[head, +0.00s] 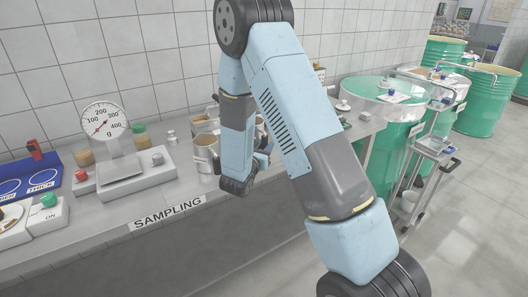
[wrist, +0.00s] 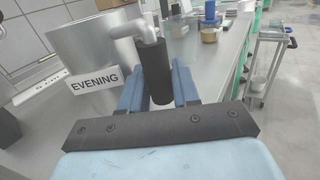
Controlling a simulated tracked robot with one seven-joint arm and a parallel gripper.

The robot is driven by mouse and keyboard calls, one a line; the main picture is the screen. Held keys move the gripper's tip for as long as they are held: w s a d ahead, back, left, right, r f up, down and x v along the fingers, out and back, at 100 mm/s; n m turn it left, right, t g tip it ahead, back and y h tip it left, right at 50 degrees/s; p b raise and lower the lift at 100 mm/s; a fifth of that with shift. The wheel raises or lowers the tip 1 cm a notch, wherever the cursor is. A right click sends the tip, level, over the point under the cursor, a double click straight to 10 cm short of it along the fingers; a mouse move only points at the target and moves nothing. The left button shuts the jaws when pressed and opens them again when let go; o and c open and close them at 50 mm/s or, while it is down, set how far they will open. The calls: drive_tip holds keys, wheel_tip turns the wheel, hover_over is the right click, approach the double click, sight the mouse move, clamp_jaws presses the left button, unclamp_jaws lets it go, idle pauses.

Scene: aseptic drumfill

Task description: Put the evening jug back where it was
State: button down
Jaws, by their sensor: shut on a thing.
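The evening jug (wrist: 95,48) is a metal vessel with a white EVENING label (wrist: 94,82), at the left of the wrist view. Its bent handle has a black grip (wrist: 157,72). My gripper (wrist: 158,88) is shut on that grip, one blue finger on each side. The jug looks upright; whether its base touches the bench cannot be told. In the head view my gripper (head: 262,158) is over the bench near its front edge, and my arm hides most of what is behind it. A metal vessel (head: 205,150) stands left of my arm there; I cannot read its label.
The bench (head: 130,208) carries a SAMPLING label on its front edge. A scale (head: 122,170) with a round dial, small jars and a blue tray (head: 22,180) stand left. A trolley (head: 432,150) and green drums (head: 462,105) stand right. Bench front is clear near the label.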

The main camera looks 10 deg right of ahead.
wheel_tip(320, 180, down, 2)
drive_tip(key=shift+s, duration=0.1)
drive_tip(key=c, duration=0.8)
unclamp_jaws()
